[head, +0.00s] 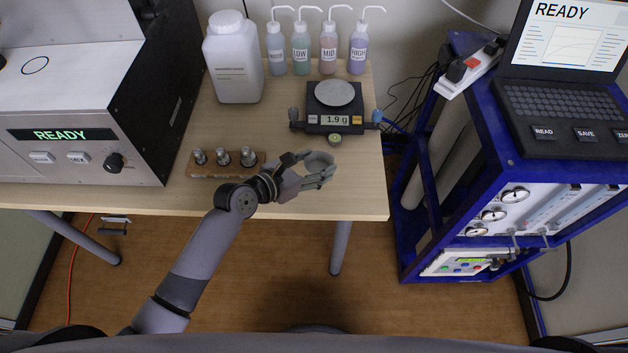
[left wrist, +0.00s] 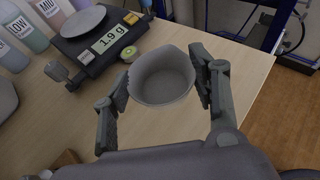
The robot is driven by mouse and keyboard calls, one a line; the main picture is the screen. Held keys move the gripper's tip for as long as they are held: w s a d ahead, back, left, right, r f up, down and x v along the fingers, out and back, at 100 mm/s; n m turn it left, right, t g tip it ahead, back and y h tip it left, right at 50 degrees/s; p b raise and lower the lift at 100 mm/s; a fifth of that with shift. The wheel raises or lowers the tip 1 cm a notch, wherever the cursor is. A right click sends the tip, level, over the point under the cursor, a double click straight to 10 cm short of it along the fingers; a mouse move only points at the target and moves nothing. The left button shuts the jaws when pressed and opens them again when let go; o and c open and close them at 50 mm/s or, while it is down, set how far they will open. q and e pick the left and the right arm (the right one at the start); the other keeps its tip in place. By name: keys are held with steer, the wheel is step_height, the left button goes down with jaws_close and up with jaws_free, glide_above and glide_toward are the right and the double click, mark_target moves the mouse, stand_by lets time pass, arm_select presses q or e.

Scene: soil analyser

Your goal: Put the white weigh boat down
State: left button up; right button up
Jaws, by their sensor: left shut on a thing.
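The white weigh boat (left wrist: 162,80) is a small round cup, held upright between the two fingers of my left gripper (left wrist: 165,85). In the head view the weigh boat (head: 319,161) shows at the fingertips of my left gripper (head: 322,172), over the table just in front of the balance (head: 330,118). It looks empty. I cannot tell whether its base touches the table. The balance reads 1.9 g and its round pan (head: 334,93) is bare. My right gripper is in neither view.
A wooden rack with several metal pieces (head: 226,165) sits left of my gripper. A white jug (head: 234,60) and several wash bottles (head: 318,45) stand behind. A grey analyser (head: 80,110) is at left. The table (head: 352,190) is bare towards its front right corner.

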arm_select(q)
steer(key=shift+f, duration=0.9)
step_height(320, 180, down, 4)
steer(key=shift+r+b, duration=0.2)
steer(key=shift+b, duration=0.6)
steer(key=shift+f, duration=0.5)
steer(key=o, duration=0.7)
steer(key=shift+o, duration=0.6)
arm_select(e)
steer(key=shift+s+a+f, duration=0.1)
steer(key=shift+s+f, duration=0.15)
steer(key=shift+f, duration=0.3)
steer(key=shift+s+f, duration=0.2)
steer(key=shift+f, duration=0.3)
arm_select(q)
steer(key=shift+r, duration=0.1)
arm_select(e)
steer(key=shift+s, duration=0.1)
